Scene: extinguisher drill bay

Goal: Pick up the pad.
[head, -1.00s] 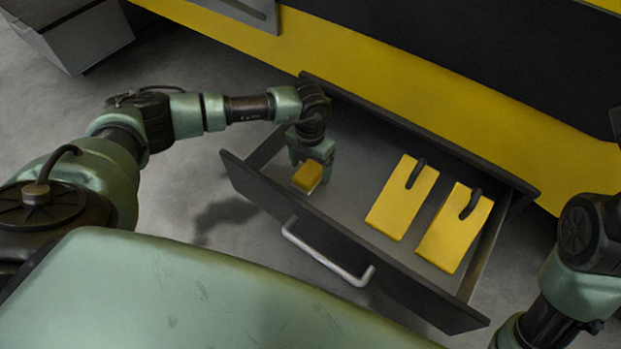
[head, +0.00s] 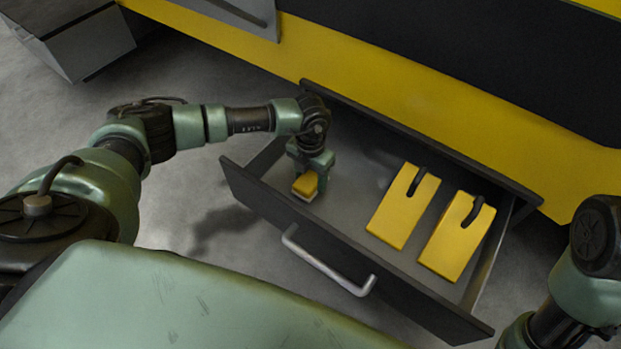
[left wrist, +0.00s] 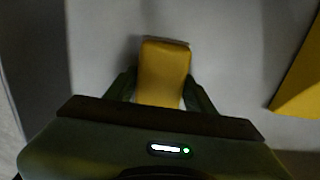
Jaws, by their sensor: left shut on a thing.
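The pad (head: 305,186) is a small yellow block with a pale underside, at the left end of the open drawer. In the left wrist view the pad (left wrist: 163,72) sits between the two fingers. My left gripper (head: 308,182) points down into the drawer and is shut on the pad. The gripper also shows in the left wrist view (left wrist: 160,92), with a finger on each side of the pad. I cannot tell whether the pad touches the drawer floor. My right arm shows at the right edge of the head view, but its gripper is out of view.
The dark drawer (head: 262,207) stands open from a yellow and black cabinet (head: 440,118). Two flat yellow pieces with black loops, one (head: 403,207) and another (head: 457,237), lie in its right part. A metal handle (head: 322,265) is on its front.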

